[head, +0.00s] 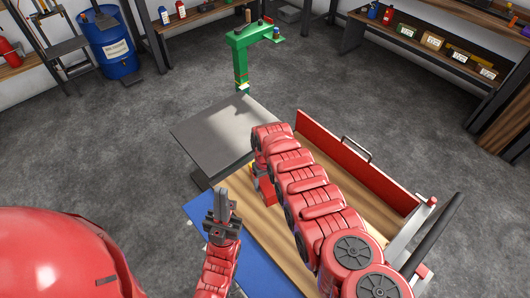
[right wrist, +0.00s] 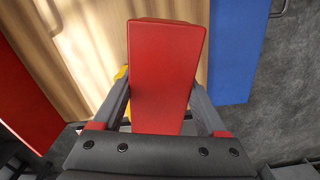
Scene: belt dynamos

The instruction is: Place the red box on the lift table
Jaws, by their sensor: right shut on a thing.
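The red box (right wrist: 166,70) fills the middle of the right wrist view between the two fingers of my right gripper (right wrist: 160,105), which is shut on it. In the head view the red box (head: 265,188) shows partly below my right arm, over the cart's wooden bed; the arm hides most of that gripper. The lift table (head: 212,130) has a flat, empty dark grey top, up and left of the box. My left gripper (head: 222,200) points up beside the cart's blue side, apart from the box; its finger gap is not clear.
The cart has a wooden bed (head: 268,250), a red side panel (head: 355,165) and a blue side panel (head: 205,212). A green stand (head: 241,55) is behind the lift table. A blue barrel (head: 110,45) and shelves (head: 440,55) line the walls. Open floor lies between.

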